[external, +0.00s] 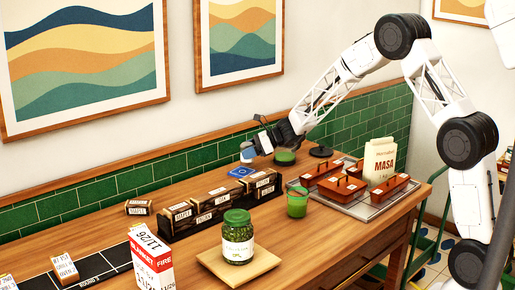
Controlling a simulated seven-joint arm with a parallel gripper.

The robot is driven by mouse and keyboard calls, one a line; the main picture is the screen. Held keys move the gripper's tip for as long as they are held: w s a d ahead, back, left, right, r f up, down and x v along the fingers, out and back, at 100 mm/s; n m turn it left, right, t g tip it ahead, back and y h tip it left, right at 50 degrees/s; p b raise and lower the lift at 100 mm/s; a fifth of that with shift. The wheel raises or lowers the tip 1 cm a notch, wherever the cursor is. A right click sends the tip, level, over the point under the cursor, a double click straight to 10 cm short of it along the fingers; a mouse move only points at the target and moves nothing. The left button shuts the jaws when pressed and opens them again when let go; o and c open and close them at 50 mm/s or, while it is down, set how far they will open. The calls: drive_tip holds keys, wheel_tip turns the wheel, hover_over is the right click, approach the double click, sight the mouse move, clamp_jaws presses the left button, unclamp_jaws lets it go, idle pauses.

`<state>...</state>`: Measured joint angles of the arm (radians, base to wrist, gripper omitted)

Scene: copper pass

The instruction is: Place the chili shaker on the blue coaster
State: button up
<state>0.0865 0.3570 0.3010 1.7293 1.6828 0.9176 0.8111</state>
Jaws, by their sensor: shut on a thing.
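My gripper (258,143) is at the end of the arm, above the back part of the table near the green tiled wall. It is shut on a small pale shaker (247,153), which I take to be the chili shaker; its label is too small to read. The blue coaster (241,172) lies flat on the table just below and slightly left of the shaker. The shaker appears above the coaster's far edge. I cannot tell whether they touch.
A row of dark labelled boxes (217,203) stands in front of the coaster. Right of it are a green bowl (285,158), a black disc (320,151) and a green cup (297,203). A tray (346,208) holds brown boxes and a masa bag (380,160). A jar (238,237) stands in front.

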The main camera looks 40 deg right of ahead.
sight(248, 160)
drive_tip(key=shift+f, duration=1.9)
drive_tip(key=shift+f, duration=0.1)
drive_tip(key=o, duration=1)
drive_tip(key=shift+c, duration=0.2)
drive_tip(key=shift+d, duration=0.1)
drive_tip(key=v, duration=1.2)
